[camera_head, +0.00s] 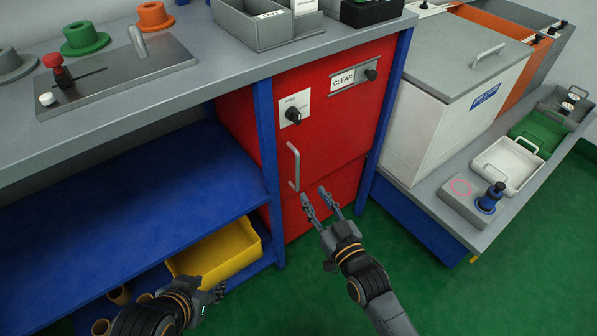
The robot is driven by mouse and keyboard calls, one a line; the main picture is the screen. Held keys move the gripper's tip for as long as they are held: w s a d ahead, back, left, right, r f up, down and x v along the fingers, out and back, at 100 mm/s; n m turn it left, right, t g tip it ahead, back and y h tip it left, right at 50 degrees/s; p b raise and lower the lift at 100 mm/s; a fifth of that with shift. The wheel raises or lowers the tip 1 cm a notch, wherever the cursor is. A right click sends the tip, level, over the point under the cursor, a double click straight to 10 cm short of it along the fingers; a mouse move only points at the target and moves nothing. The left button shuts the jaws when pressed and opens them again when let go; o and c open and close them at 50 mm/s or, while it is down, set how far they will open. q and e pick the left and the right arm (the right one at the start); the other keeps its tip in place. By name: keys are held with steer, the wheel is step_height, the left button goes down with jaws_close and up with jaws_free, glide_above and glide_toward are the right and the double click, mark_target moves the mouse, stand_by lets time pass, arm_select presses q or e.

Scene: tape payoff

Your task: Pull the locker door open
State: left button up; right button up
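The red locker door (336,110) is in the middle of the head view, under the grey bench, and looks shut. Its pale vertical bar handle (294,166) is on the door's left side. A black knob on a white plate (293,111) sits above the handle. My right gripper (313,192) is open, its two fingers apart, just below and right of the handle's lower end. I see nothing between the fingers. My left gripper (214,291) is low at the left, in front of the yellow bin; its fingers are too small and overlapped to judge.
A "CLEAR" label plate with a black knob (371,74) is at the door's upper right. A yellow bin (219,252) stands on the low blue shelf at left. A white chest (452,100) and low trays (508,165) stand at right. Green floor is clear in front.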

mark_target(299, 172)
steer(key=b+x, duration=0.1)
steer(key=x, duration=0.4)
steer(key=shift+f, duration=0.15)
steer(key=b+x, duration=0.1)
steer(key=x, duration=0.3)
steer(key=shift+w+a, duration=0.15)
steer(key=shift+w, duration=0.15)
arm_select(q)
steer(key=w+d+r+t+h, duration=0.2)
steer(key=w+d+r+t, duration=0.1)
steer(key=w+r+t, duration=0.4)
steer(key=shift+w+d+r, duration=0.4)
steer(key=shift+w+r, duration=0.65)
steer(key=shift+r, duration=0.05)
arm_select(e)
steer(key=shift+w+a, duration=0.15)
steer(key=shift+w, duration=0.2)
jaws_close()
